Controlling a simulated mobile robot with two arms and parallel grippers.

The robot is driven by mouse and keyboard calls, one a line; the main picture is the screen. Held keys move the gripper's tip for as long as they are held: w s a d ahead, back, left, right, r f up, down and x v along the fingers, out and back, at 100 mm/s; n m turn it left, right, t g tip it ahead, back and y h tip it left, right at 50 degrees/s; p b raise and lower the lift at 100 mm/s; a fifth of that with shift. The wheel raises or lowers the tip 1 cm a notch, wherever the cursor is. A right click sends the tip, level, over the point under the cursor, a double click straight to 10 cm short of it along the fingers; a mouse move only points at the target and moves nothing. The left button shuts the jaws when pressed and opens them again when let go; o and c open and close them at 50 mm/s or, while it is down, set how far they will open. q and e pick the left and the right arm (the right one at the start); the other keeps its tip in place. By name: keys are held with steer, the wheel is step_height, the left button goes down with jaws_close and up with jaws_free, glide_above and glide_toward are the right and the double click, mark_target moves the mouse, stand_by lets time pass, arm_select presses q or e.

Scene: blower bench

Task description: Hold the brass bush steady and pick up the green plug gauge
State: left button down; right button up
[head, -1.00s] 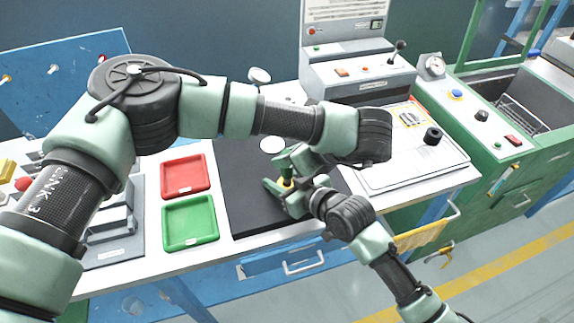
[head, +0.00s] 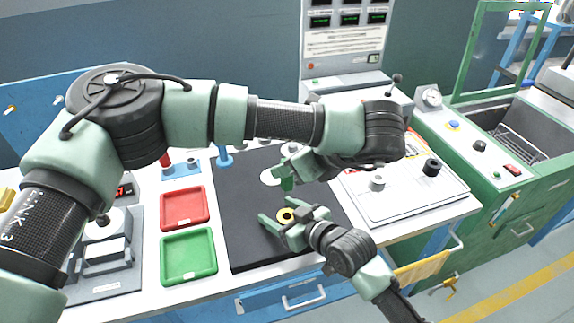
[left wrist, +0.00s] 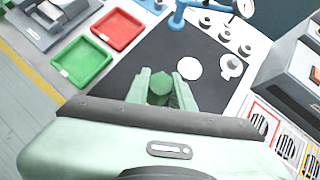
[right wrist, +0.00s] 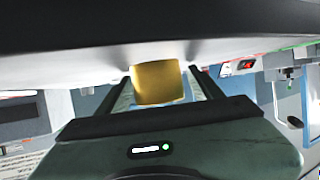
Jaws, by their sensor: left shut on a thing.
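The green plug gauge (left wrist: 159,88) is between the fingers of my left gripper (head: 287,182), which is shut on it; the left wrist view shows its round top. In the head view the gauge hangs above the brass bush (head: 286,215) and apart from it. The bush is a short yellow ring with a dark hole, low over or on the black mat (head: 240,215). My right gripper (head: 283,217) has one finger on each side of it. In the right wrist view the bush (right wrist: 158,82) shows gaps to both fingers, so this gripper looks open.
A red tray (head: 184,208) and a green tray (head: 188,255) stand left of the mat. A white disc (left wrist: 189,68) lies on the mat near the left gripper. A white plate with a black knob (head: 432,167) is at the right.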

steer(key=shift+s, duration=0.1)
steer(key=v, duration=1.2)
steer(key=shift+f, duration=0.1)
